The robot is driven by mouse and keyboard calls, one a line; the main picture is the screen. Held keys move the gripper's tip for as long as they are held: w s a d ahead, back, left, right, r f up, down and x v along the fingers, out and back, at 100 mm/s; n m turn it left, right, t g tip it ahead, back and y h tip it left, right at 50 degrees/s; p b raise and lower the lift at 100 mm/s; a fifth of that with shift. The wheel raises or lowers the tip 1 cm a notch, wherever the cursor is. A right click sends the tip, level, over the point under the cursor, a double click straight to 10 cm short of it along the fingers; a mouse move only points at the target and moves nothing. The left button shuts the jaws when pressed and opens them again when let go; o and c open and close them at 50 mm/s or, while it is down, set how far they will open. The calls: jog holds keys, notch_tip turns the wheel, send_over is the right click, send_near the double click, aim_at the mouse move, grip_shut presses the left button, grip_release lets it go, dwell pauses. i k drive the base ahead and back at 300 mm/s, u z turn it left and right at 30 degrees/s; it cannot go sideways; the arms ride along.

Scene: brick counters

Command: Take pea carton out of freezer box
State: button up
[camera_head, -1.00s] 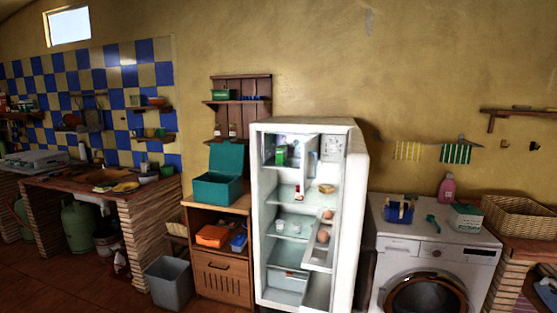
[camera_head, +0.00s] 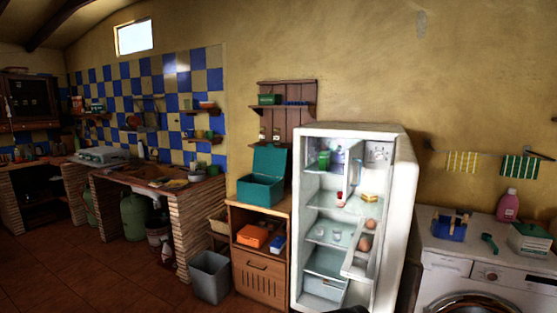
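A white fridge (camera_head: 401,200) stands open against the yellow wall, right of the middle of the picture. At its top is the freezer box (camera_head: 339,148), with its small door standing open. My gripper is not in view. A dark shape at the bottom edge, in front of the fridge, may be part of my arm.
Left of the fridge stands a wooden cabinet (camera_head: 262,283) with a teal box (camera_head: 261,191) on top. A grey bin (camera_head: 210,277) stands on the floor beside it. A washing machine (camera_head: 470,270) is at the right. The tiled floor (camera_head: 110,280) at the left is clear.

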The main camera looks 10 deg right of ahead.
aim_at(325, 158)
jog(key=u, duration=0.6)
jog(key=i, duration=2.3)
jog(key=z, duration=1.25)
jog(key=i, duration=0.95)
jog(key=z, duration=0.8)
